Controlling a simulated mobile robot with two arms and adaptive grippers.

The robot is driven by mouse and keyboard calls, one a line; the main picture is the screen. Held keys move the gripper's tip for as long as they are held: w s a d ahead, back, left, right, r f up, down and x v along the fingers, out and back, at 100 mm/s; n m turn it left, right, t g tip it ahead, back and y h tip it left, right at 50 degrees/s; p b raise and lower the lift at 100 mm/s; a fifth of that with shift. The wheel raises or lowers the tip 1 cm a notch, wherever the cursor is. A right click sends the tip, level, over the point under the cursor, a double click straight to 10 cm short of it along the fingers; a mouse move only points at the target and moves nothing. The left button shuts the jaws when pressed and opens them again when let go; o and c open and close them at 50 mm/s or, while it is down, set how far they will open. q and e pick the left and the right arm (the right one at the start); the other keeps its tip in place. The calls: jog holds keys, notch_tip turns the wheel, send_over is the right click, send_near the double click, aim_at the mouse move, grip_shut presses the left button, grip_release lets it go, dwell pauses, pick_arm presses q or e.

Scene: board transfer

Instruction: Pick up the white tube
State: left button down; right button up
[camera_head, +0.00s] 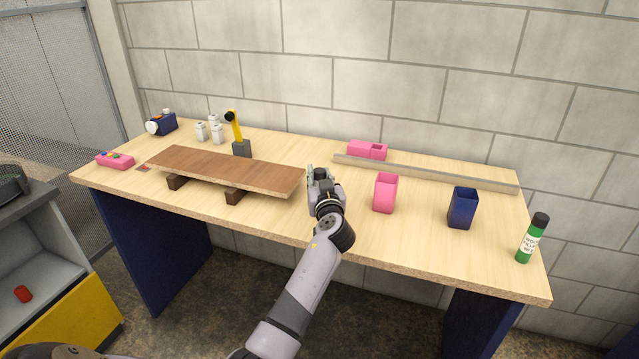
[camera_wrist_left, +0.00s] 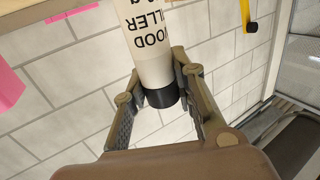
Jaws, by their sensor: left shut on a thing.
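The white tube (camera_wrist_left: 151,50) shows in the left wrist view, with black lettering reading "WOOD FILLER" upside down in the picture and a black cap (camera_wrist_left: 162,97). My left gripper (camera_wrist_left: 155,82) has its fingers on both sides of the tube and is shut on it. The tube's far end runs out of that view. In the head view my left gripper (camera_head: 319,176) is just right of the brown board (camera_head: 228,169), over the workbench (camera_head: 335,215). The tube is mostly hidden there by the gripper, and I cannot tell whether it touches the bench. My right gripper is not in view.
A pink cup (camera_head: 385,193), a navy cup (camera_head: 462,208) and a green bottle (camera_head: 529,240) stand to the right. A metal rail (camera_head: 430,174) and pink box (camera_head: 367,150) are behind. Several white containers (camera_head: 216,133) and a yellow-handled tool (camera_head: 236,128) stand behind the board.

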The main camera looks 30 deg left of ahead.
pick_arm(q)
notch_tip(320, 180, up, 20)
jog(key=shift+b, duration=0.3)
dwell(0.8)
